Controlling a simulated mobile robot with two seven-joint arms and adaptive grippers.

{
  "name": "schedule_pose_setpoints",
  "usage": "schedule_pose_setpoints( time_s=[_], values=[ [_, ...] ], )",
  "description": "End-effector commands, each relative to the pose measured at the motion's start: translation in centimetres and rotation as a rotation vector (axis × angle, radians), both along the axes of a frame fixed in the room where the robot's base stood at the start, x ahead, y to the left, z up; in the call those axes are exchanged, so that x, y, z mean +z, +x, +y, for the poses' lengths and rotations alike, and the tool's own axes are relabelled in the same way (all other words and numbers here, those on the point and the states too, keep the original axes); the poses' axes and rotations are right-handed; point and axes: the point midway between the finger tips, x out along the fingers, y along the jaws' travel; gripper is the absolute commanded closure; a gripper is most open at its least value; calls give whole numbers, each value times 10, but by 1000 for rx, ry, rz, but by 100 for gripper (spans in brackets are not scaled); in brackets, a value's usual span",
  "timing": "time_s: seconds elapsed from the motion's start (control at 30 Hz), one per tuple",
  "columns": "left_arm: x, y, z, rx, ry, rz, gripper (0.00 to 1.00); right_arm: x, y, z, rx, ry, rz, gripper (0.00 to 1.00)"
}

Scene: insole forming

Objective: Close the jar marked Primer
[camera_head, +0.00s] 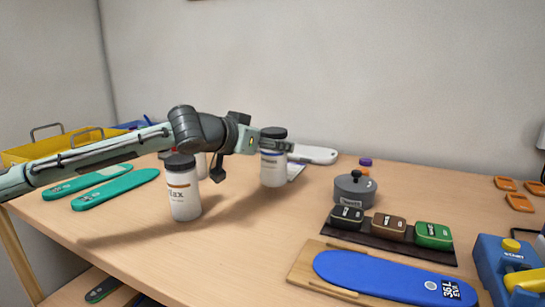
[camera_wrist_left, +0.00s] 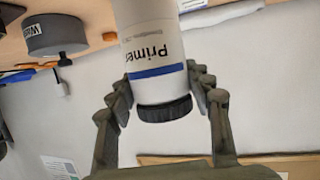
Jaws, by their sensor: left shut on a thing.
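The Primer jar (camera_head: 273,170) is a white jar with a blue band and a black lid (camera_head: 273,132), upright at the middle of the table. In the left wrist view the jar (camera_wrist_left: 152,50) appears upside down, with "Primer" on its label and the black lid (camera_wrist_left: 165,109) on its mouth. My left gripper (camera_head: 275,146) is shut on the jar's upper body, just below the lid; in the wrist view its fingertips (camera_wrist_left: 160,78) press from both sides. I cannot tell if the lid is fully tight or if the jar's base touches the table. My right gripper is out of view.
A Wax jar (camera_head: 184,198) with a black lid stands left, in front of my left arm. Another white jar is partly hidden behind the arm. A grey pot (camera_head: 354,190), a dark tray of small blocks and a blue insole (camera_head: 385,272) on a board lie right.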

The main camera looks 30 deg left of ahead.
Motion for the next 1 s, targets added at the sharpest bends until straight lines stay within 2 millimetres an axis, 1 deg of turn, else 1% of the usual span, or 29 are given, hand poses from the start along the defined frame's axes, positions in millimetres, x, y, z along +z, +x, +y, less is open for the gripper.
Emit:
schedule_pose_setpoints(
  time_s=[0.03,0.1,0.2,0.33,0.63,0.67,0.8,1.0],
  values=[
    [-11,-1,0,-1,2,3,100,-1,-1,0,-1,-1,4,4],
    [-20,0,1,0,3,2,100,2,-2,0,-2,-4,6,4],
    [-27,0,0,0,1,-1,100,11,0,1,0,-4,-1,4],
    [-27,0,0,-1,0,-1,100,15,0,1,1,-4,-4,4],
    [-31,0,0,-1,0,-1,100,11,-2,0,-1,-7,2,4],
    [-31,0,0,0,0,1,46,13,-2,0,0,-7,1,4],
    [-31,0,0,0,0,2,29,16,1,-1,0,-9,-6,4],
    [-31,0,0,-1,0,2,29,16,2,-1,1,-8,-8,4]
  ],
)
